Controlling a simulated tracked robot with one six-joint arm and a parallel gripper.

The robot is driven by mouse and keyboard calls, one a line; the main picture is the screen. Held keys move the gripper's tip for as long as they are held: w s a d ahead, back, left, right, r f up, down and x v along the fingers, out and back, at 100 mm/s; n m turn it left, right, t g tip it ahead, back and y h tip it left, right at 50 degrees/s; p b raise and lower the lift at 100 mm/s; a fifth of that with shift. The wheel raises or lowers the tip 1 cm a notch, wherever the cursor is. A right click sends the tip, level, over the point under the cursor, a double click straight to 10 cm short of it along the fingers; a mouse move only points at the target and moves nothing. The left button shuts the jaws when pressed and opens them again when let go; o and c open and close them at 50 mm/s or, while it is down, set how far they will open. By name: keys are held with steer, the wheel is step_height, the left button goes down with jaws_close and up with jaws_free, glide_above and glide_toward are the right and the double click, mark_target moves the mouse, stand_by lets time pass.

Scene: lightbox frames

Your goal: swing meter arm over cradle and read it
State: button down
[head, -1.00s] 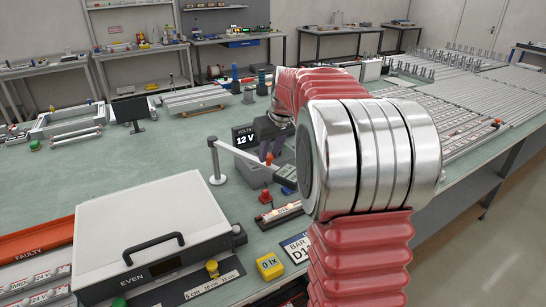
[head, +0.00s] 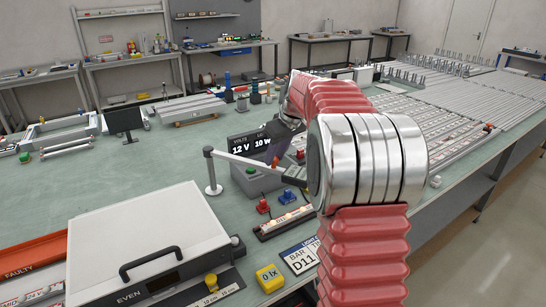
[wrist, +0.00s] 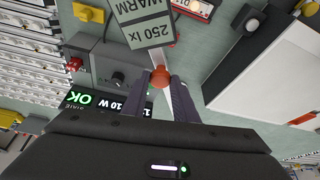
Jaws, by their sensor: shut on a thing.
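The meter arm (head: 245,161) is a pale bar on a post, reaching right toward a dark meter head (head: 294,172). In the wrist view the meter head (wrist: 146,24) reads 250 lx WARM, upside down. My gripper (wrist: 160,84) is shut on the round orange-red knob (wrist: 160,77) of the meter arm. In the head view my own arm hides much of the gripper. The cradle (head: 285,222), a dark tray with a lit strip, lies nearer than the meter head.
A display (head: 253,145) behind the meter arm shows 12 V and 10 W; a green OK (wrist: 80,100) shows in the wrist view.

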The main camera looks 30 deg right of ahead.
steer(key=c, duration=1.4)
jaws_free()
steer(key=shift+c, duration=0.2)
steer(key=shift+r, duration=0.1)
steer(key=v, duration=1.3)
steer(key=shift+s+r, duration=0.2)
steer(key=shift+w, duration=0.1)
